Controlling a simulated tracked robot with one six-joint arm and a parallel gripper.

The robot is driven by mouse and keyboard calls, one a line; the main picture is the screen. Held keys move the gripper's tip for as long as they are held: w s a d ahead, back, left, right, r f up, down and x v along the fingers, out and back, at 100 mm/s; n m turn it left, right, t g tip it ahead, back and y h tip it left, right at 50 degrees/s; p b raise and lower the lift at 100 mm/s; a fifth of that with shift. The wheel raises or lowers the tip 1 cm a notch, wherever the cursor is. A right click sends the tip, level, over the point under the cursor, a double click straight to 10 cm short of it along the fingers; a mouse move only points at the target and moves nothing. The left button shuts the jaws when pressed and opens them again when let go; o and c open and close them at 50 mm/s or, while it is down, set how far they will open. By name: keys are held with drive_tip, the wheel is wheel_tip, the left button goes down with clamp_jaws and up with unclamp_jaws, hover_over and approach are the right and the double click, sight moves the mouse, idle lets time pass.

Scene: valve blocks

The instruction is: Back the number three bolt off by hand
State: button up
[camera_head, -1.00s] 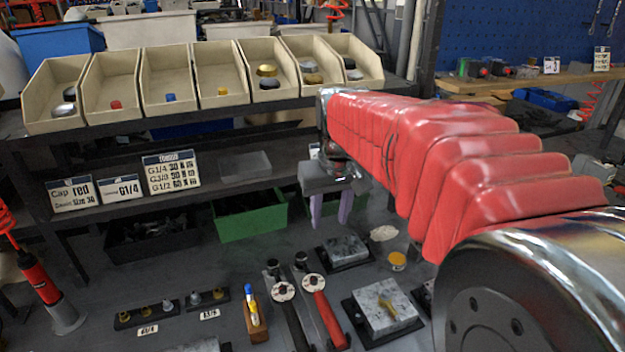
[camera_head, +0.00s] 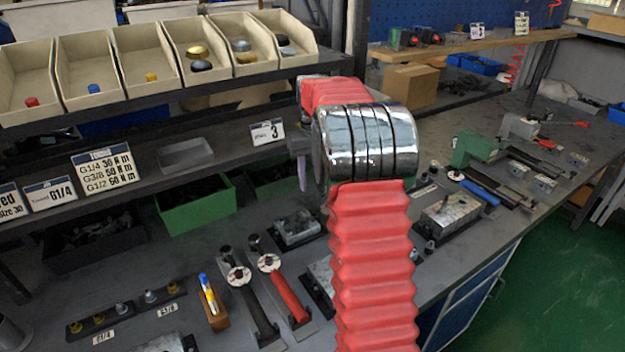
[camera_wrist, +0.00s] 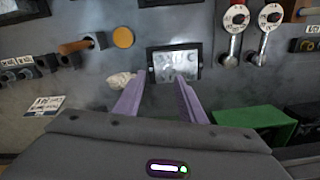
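A grey metal valve block (camera_head: 297,226) sits on a black base on the bench, in front of the green bin. In the wrist view the block (camera_wrist: 174,66) lies just beyond my fingertips, with small round details on its face. My gripper (camera_wrist: 160,80) has two purple fingers spread apart with nothing between them. In the head view one purple finger (camera_head: 302,172) hangs above the bench, clear of the block; the other is hidden behind my arm. A second block (camera_head: 322,272) is partly hidden by my red arm sleeve. I cannot tell which bolt is number three.
A "3" card (camera_head: 266,133) stands on the shelf. A green bin (camera_head: 195,207) stands under the shelf. A marker in a wooden holder (camera_head: 212,302) and fitting racks are at the left. Another block (camera_head: 452,213) is at the right.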

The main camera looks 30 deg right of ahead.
sight(313, 221)
drive_tip(key=shift+f, duration=0.15)
wheel_tip(313, 221, down, 14)
drive_tip(key=shift+r, duration=0.2)
idle(0.8)
clamp_jaws()
idle(0.4)
